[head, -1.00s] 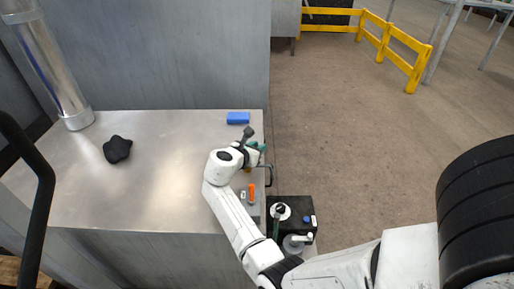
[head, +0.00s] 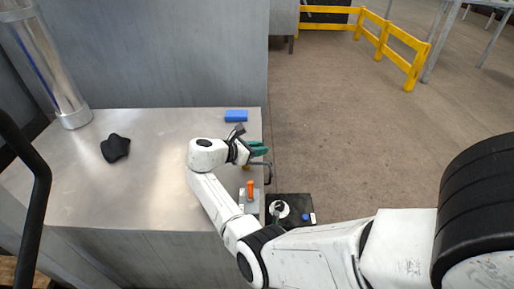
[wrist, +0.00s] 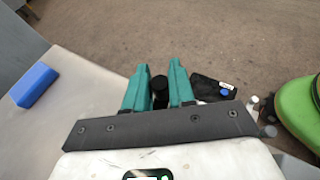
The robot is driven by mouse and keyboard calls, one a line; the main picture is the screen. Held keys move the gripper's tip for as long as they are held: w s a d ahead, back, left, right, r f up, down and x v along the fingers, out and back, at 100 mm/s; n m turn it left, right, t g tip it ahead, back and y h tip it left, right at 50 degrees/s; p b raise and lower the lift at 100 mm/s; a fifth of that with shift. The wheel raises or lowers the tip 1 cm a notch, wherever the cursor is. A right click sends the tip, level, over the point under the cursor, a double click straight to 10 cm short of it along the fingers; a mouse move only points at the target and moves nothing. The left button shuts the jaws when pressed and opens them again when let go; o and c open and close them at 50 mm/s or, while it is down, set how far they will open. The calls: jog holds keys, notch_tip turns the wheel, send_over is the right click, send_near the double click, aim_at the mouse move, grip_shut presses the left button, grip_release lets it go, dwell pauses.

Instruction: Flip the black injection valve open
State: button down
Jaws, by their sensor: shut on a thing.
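My gripper (head: 259,148) is at the right edge of the metal table in the head view, its teal fingers pointing right. In the wrist view, the gripper (wrist: 159,82) has its two fingers on either side of a dark, upright piece, the black injection valve (wrist: 159,92), and is shut on it. In the head view the valve's black bent handle (head: 268,172) shows just below the fingers, at the table edge. The fingers and wrist hide part of it, and I cannot tell how far it is turned.
An orange lever (head: 250,187) stands on a grey block near the table's right edge. A black box (head: 302,204) with a blue cap sits beside the table. A blue block (head: 236,116) and a black lump (head: 115,148) lie on the tabletop (head: 150,190). A green rounded thing (wrist: 298,110) is at right.

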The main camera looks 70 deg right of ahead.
jog(key=shift+s+a+m+g+y+b, duration=0.15)
jog(key=shift+a+m+g+y+b, duration=0.1)
jog(key=shift+m+g+y, duration=0.3)
jog(key=shift+s+a+m+g+y+b, duration=0.1)
jog(key=shift+a+m+g+y+b, duration=0.1)
jog(key=shift+m+g+y, duration=0.3)
jog(key=shift+m, duration=0.25)
jog(key=c, duration=1)
grip_release()
jog(key=shift+c, duration=0.2)
jog(key=v, duration=1)
jog(key=shift+w+a, duration=0.3)
